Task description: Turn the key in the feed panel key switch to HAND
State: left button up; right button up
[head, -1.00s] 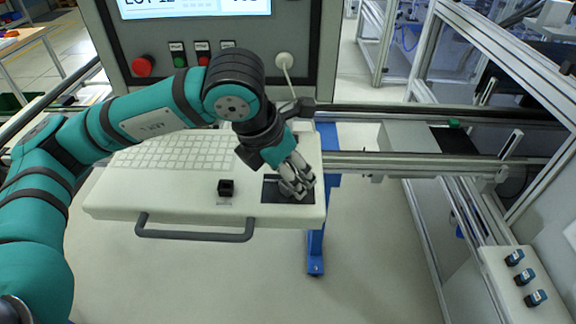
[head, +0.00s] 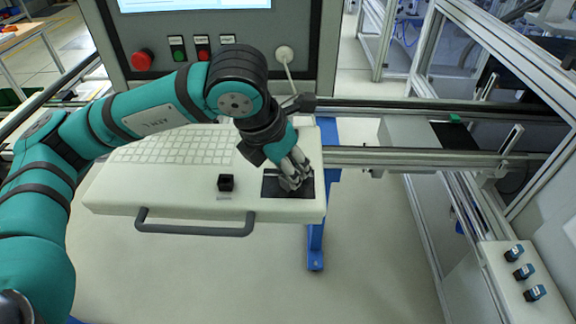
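My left gripper (head: 294,180) is over the dark square pad (head: 272,188) at the right end of the white console shelf (head: 180,200). Its grey fingers point down at the pad and hide part of it. I cannot tell whether they are open or shut, or whether they touch anything. No key can be made out. A small black block-like part (head: 226,182) stands on the shelf left of the pad, with a small label below it. Three blue-and-black switches (head: 524,272) sit on a pale box at the lower right. Their labels are unreadable. My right gripper is out of view.
A grey panel behind the shelf carries a screen (head: 195,4), a red button (head: 142,60) and small labelled buttons (head: 203,52). A keyboard (head: 172,146) and a grey handle (head: 195,230) are on the shelf. Metal rails (head: 420,158) run to the right. Open floor lies in front.

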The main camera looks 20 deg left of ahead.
pick_arm(q)
jog(key=n+y+b, duration=0.1)
jog(key=n+b, duration=0.1)
jog(key=n, duration=0.1)
jog(key=shift+f+n+t, duration=0.1)
jog(key=shift+n+t, duration=0.2)
jog(key=n+y+b, duration=0.1)
jog(key=n+b, duration=0.1)
jog(key=n, duration=0.1)
jog(key=shift+n+y+b, duration=0.3)
jog(key=shift+y, duration=0.1)
jog(key=shift+r+n, duration=0.2)
jog(key=shift+n, duration=0.5)
jog(key=shift+n+y+p, duration=0.3)
jog(key=shift+p, duration=0.2)
jog(key=shift+f, duration=0.1)
jog(key=shift+n, duration=0.3)
